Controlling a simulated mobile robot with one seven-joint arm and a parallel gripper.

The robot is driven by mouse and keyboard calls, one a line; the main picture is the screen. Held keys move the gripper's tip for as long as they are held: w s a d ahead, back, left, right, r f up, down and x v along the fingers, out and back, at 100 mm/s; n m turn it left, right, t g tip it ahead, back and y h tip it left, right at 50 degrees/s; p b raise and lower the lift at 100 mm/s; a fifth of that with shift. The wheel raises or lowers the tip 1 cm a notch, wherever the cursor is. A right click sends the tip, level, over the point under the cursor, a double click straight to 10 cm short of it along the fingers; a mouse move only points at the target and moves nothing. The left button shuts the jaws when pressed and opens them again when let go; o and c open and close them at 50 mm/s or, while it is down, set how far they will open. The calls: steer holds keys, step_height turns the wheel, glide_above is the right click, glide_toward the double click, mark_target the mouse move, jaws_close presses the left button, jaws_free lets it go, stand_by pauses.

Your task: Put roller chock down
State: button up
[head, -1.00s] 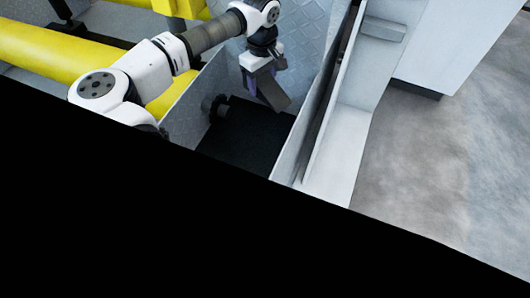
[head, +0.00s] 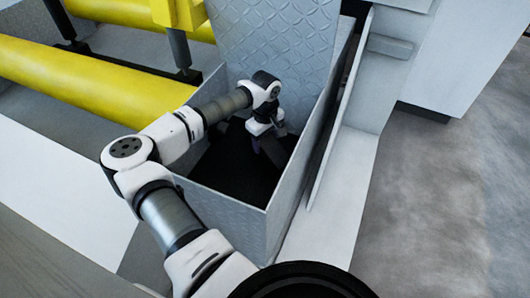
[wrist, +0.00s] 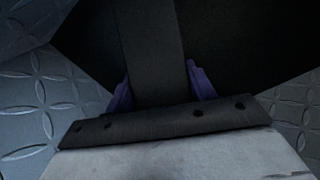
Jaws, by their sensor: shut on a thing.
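My gripper (head: 262,138) is down inside a deep metal box (head: 232,207) with diamond-plate walls. In the wrist view my gripper (wrist: 160,88) has its purple fingers on both sides of a dark grey bar, the roller chock (wrist: 153,45), and is shut on it. The chock (head: 273,153) also shows small and dark below my gripper in the head view. Its lower end lies in shadow over the black box floor (wrist: 245,45). I cannot tell whether it touches the floor.
The box walls stand close around my gripper, with a tall diamond-plate panel (head: 275,40) behind. Yellow rollers (head: 85,85) lie to the left. A pale ledge (head: 345,175) and open grey floor (head: 440,200) are to the right.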

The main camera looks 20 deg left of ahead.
mark_target(265, 138)
steer(key=shift+f+b, duration=0.75)
steer(key=shift+f, duration=1.4)
steer(key=shift+f, duration=0.2)
steer(key=o, duration=1.2)
step_height(265, 138, up, 12)
steer(key=p, duration=0.4)
steer(key=shift+r+p, duration=0.2)
steer(key=shift+p, duration=0.2)
